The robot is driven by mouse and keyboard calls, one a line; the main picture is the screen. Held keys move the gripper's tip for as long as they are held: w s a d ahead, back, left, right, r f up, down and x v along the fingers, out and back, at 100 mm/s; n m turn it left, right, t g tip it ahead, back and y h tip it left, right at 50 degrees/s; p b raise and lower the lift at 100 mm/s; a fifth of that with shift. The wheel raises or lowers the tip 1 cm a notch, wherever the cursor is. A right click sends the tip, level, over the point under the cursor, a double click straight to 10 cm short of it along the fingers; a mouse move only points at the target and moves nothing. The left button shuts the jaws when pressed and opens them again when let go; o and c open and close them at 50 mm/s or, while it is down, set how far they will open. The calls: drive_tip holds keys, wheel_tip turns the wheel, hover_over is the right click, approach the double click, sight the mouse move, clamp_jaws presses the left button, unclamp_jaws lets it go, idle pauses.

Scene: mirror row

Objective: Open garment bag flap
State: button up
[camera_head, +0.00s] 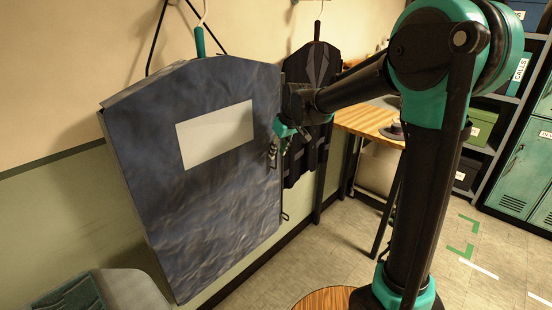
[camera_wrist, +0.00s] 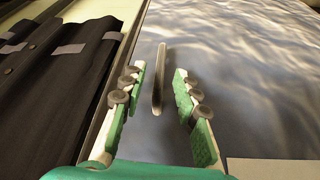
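The blue-grey garment bag (camera_head: 215,200) hangs on the wall in the head view, its front flap lying closed. A pale rectangular panel (camera_head: 215,134) is on its upper front. My gripper (camera_head: 280,143) is at the bag's right edge, beside the panel. In the wrist view the bag's front (camera_wrist: 245,60) fills the right side. A thin upright handle (camera_wrist: 159,82) stands out from it, between my two open fingers. There are visible gaps on both sides, so neither finger appears to touch it. How deep the handle sits between the fingers is hard to tell.
A dark garment (camera_head: 306,120) hangs right of the bag; it also shows at left in the wrist view (camera_wrist: 45,80). A grey chair (camera_head: 120,288) stands below left. A wooden table (camera_head: 370,122) and teal lockers (camera_head: 520,175) are at right. Open floor (camera_head: 340,245) lies between.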

sight(276, 166)
drive_tip(key=shift+x, duration=2)
clamp_jaws()
